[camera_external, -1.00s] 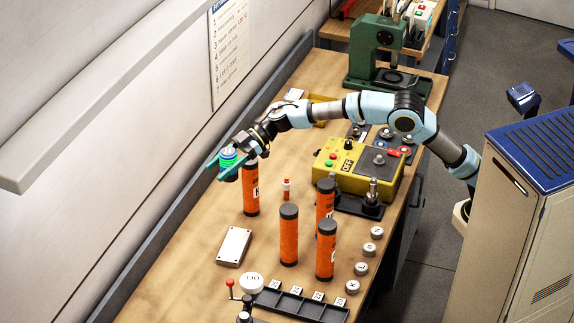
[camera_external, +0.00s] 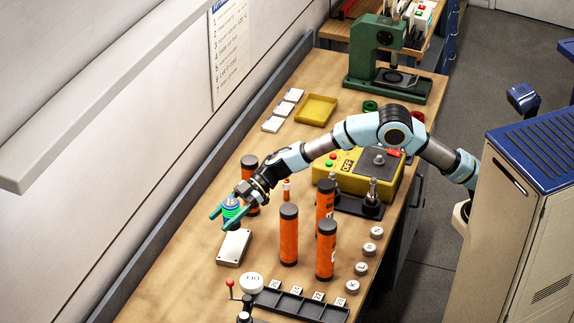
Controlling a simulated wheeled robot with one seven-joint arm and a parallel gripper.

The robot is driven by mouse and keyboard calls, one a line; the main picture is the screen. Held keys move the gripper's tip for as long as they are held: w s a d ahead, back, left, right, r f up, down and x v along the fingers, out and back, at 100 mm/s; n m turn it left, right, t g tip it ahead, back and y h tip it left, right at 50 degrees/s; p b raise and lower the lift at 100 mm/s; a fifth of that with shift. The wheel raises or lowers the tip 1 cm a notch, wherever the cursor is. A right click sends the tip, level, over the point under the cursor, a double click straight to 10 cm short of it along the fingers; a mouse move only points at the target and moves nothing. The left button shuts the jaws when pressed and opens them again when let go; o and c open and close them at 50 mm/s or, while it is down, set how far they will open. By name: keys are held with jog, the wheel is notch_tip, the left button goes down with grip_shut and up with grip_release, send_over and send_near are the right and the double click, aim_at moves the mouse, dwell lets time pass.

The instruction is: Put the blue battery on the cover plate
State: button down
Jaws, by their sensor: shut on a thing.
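The blue battery (camera_external: 231,205) is upright between the teal fingers of my gripper (camera_external: 229,213), which is shut on it. A green band shows around the battery, and the fingers hide part of it. The cover plate (camera_external: 234,248), a pale grey rectangle with small dark marks at its corners, lies flat on the workbench. In the picture the battery is at the plate's far edge. I cannot tell whether its lower end touches the plate or hangs above it.
Several tall orange cylinders stand nearby, one (camera_external: 249,166) behind my gripper and one (camera_external: 289,236) right of the plate. A small orange-and-white piece (camera_external: 287,190) stands behind. A white round button (camera_external: 251,283) and black tray (camera_external: 300,304) are in front. Bench left of the plate is clear.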

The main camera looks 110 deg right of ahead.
jog(key=shift+f, duration=3.5)
jog(key=shift+f, duration=0.1)
jog(key=shift+c, duration=0.6)
grip_release()
jog(key=shift+f, duration=0.1)
jog(key=shift+s+r, duration=0.1)
jog(key=shift+r, duration=0.1)
jog(key=b+v, duration=0.1)
jog(key=v, duration=1)
jog(key=shift+s+r+b, duration=0.15)
jog(key=shift+s+b, duration=0.2)
jog(key=shift+b, duration=0.05)
